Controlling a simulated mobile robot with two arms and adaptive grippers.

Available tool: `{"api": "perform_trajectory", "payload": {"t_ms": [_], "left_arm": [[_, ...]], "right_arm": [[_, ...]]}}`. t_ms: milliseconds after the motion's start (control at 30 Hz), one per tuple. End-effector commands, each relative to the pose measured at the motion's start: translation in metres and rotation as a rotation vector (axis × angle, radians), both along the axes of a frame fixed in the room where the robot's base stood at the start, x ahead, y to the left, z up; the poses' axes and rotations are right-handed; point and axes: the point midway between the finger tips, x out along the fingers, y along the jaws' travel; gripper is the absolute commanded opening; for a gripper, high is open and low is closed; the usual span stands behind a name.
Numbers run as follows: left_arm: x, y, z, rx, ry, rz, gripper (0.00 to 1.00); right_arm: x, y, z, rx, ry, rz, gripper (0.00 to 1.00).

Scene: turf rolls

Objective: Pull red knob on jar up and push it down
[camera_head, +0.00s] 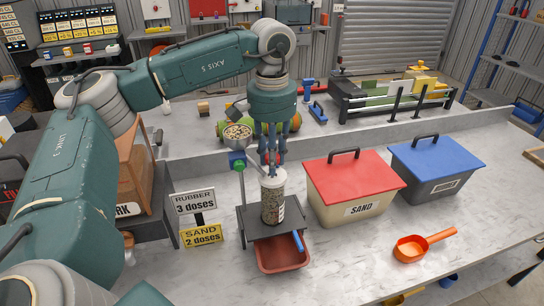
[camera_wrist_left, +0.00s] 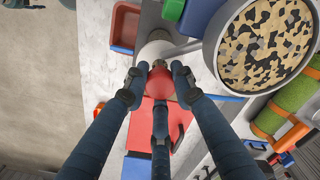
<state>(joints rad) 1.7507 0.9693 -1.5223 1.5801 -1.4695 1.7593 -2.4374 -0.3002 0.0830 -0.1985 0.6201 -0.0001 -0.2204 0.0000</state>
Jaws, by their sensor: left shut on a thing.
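The jar (camera_head: 272,200) is clear with a pale lid and dark contents. It stands upright on a small dark stand (camera_head: 246,222) in the head view. The red knob (camera_wrist_left: 161,84) is on top of the jar and shows between my fingers in the left wrist view; the fingers mostly hide it in the head view. My left gripper (camera_head: 270,165) points straight down over the jar, its fingers shut around the knob. The jar's white lid (camera_wrist_left: 153,50) shows just past the knob in the wrist view. My right gripper is not in view.
A metal bowl of chips (camera_head: 237,135) sits close beside my gripper. A red tray (camera_head: 282,255) is under the stand. A red-lidded sand bin (camera_head: 353,188) and a blue-lidded bin (camera_head: 436,166) stand to the right. An orange scoop (camera_head: 410,249) lies in front. Dose signs (camera_head: 202,234) stand left.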

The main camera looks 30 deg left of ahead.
Motion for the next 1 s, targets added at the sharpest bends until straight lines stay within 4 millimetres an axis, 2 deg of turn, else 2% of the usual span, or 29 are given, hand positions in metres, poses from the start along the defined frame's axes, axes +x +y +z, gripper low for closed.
{"api": "perform_trajectory", "payload": {"t_ms": [67, 100, 167, 433, 567, 1000], "left_arm": [[-0.003, 0.000, -0.005, 0.002, 0.014, -0.003, 0.00], [-0.003, 0.000, -0.005, 0.002, 0.015, -0.003, 0.33], [-0.003, 0.000, -0.005, 0.002, 0.014, -0.003, 0.44], [-0.002, 0.000, -0.003, 0.001, 0.010, -0.003, 0.44], [-0.001, -0.001, 0.006, 0.000, 0.008, -0.003, 0.44], [0.000, -0.001, 0.091, -0.001, 0.009, -0.003, 0.44]], "right_arm": [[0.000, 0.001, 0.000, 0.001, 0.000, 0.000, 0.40], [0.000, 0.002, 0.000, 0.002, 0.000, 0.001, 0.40], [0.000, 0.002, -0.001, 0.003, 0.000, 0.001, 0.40], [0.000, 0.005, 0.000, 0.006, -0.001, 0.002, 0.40], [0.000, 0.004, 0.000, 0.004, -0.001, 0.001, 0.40], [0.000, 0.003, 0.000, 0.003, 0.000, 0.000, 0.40]]}}
